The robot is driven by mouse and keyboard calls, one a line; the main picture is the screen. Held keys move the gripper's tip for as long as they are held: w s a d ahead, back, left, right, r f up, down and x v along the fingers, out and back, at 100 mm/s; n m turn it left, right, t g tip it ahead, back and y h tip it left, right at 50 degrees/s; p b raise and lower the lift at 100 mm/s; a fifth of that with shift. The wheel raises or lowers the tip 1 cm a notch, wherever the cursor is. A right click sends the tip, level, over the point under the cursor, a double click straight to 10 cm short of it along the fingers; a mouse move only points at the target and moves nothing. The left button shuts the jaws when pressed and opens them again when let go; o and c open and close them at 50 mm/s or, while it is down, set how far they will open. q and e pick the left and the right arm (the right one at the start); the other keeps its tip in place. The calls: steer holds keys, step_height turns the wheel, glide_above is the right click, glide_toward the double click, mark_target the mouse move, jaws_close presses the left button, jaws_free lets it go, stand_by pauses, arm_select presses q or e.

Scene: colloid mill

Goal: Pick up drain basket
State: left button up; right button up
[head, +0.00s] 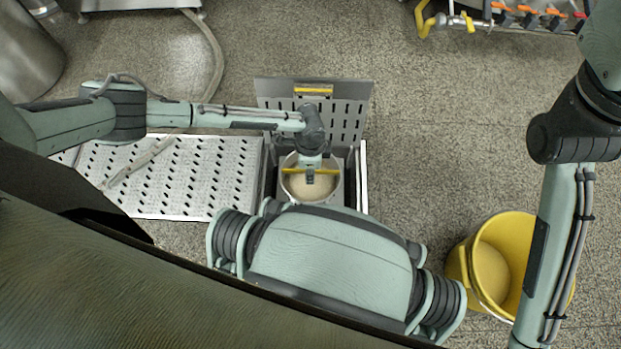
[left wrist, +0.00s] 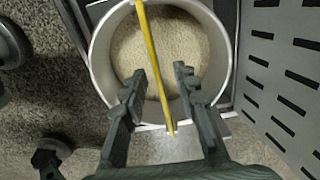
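The drain basket (head: 311,188) is a round, pale metal bucket with a yellow bar handle across its top. It sits in the open drain pit, and a beige grainy mass covers its inside. In the left wrist view the basket (left wrist: 101,62) fills the upper middle, with the yellow handle (left wrist: 150,55) running between my fingers. My left gripper (left wrist: 162,80) is open, one finger on each side of the handle, apart from it. In the head view my left gripper (head: 310,176) is over the basket. My right gripper is out of view; only its arm shows at the right.
The slotted drain cover (head: 345,118) stands open behind the pit. A perforated metal grate (head: 200,180) lies to the left with a tool on it. A yellow bucket (head: 462,265) stands at the lower right. Hose valves (head: 520,15) are at the top right.

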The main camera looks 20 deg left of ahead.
arm_select(q)
steer(key=shift+f, duration=0.1)
jaws_close()
stand_by(0.6)
